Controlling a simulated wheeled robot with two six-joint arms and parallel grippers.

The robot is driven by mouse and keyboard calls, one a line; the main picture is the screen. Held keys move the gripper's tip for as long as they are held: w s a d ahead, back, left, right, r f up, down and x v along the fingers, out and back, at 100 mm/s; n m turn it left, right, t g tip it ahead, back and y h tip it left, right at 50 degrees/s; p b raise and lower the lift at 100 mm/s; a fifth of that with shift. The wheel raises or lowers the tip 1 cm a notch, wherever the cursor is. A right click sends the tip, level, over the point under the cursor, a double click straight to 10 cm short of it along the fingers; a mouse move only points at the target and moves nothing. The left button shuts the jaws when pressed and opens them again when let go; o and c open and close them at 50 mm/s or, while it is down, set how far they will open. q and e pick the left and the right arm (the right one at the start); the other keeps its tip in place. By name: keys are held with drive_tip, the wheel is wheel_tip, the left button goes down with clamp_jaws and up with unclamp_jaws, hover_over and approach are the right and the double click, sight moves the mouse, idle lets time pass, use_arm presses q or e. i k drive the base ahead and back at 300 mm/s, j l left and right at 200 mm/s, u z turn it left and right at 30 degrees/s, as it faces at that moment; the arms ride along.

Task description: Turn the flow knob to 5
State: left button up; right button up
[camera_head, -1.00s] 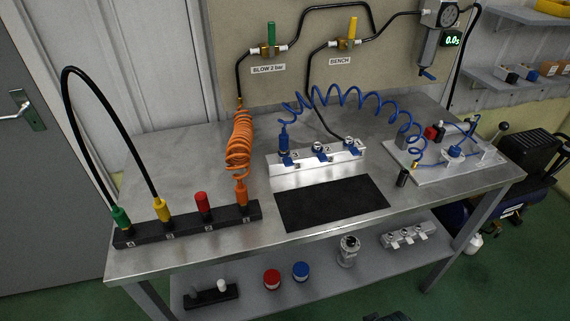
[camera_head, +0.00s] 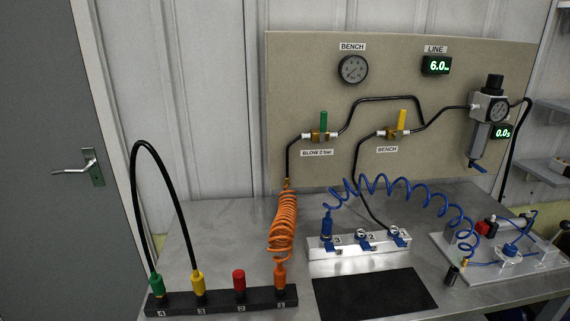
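No thing in view is labelled as a flow knob, and I cannot tell which part it is. A light plate (camera_head: 478,271) at the right of the bench carries a blue round part (camera_head: 510,250), a red part (camera_head: 483,228) and blue tubing; any scale on them is too small to read. Neither of my grippers is in view.
The bench (camera_head: 230,235) holds a black holder (camera_head: 220,300) with coloured plugs, an orange coiled hose (camera_head: 283,225), a manifold (camera_head: 325,251) and a black mat (camera_head: 375,293). The board (camera_head: 300,90) has valves with green (camera_head: 323,122) and yellow (camera_head: 401,119) levers, a gauge (camera_head: 353,68) and a LINE display (camera_head: 437,65).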

sight(508, 248)
drive_tip(key=z, duration=1.55)
